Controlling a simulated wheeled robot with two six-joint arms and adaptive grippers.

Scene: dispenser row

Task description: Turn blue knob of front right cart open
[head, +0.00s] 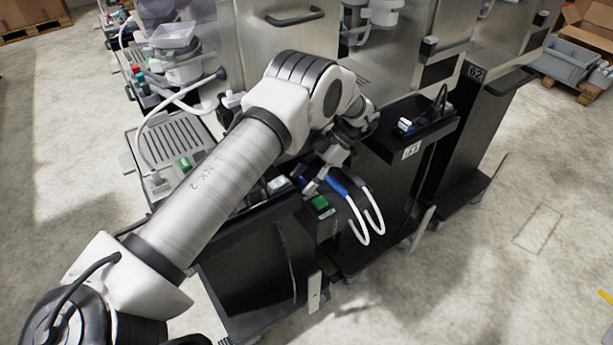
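My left arm reaches in from the lower left across the carts. My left gripper (318,178) is at the front of a dark cart (372,205), pointing down beside a blue part (338,182) that has white looped hoses under it. The gripper is small and partly hidden by its own wrist, so I cannot tell whether its fingers are apart or whether they touch the blue part. A green part (320,203) sits just below the gripper. My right gripper is out of view.
Steel dispenser panels (285,45) stand behind the arm. A cart marked 62 (475,72) is on the right. A grated tray (172,140) with white tubing is on the left. Grey bins (568,62) and cardboard boxes stand far right. The concrete floor (500,255) at lower right is mostly clear.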

